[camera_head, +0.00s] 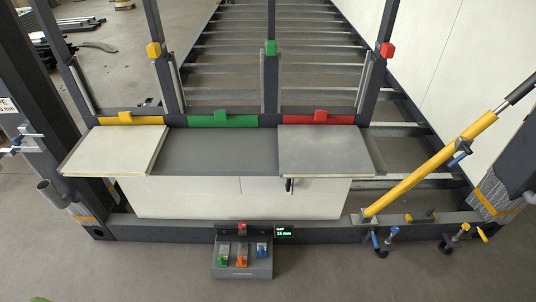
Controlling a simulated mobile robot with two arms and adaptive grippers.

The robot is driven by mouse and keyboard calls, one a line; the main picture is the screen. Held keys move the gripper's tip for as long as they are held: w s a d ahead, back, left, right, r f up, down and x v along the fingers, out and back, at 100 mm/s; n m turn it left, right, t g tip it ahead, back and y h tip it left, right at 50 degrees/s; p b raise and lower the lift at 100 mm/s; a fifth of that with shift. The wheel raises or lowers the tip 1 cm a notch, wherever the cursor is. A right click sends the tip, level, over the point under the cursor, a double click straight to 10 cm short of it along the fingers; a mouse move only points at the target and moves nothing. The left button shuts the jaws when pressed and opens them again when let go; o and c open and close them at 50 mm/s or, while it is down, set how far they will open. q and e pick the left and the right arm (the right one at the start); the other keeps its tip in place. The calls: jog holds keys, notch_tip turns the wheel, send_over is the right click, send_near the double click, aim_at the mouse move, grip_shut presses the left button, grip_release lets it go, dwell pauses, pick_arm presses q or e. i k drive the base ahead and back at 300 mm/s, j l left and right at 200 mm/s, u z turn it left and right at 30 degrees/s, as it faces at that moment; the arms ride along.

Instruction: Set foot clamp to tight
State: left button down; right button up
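A yellow diagonal prop (430,165) leans from upper right down to the dark bottom beam, its foot (368,213) resting near the beam's right part. Below and beside this foot, a clamp with a blue handle (376,241) hangs at the beam's front. Another clamp with yellow handles (463,233) sits further right. I cannot tell for sure which of these is the foot clamp, nor whether it is tight or loose. Neither of my grippers shows in this view.
A grey box (243,270) with green, orange and blue levers and a red part stands before the beam, beside a small lit display (285,232). Two panels (115,150) (325,150) lie on the frame below yellow, green and red bars. The floor in front is mostly clear.

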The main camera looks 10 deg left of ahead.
aim_at(242, 226)
jog(key=u, duration=0.75)
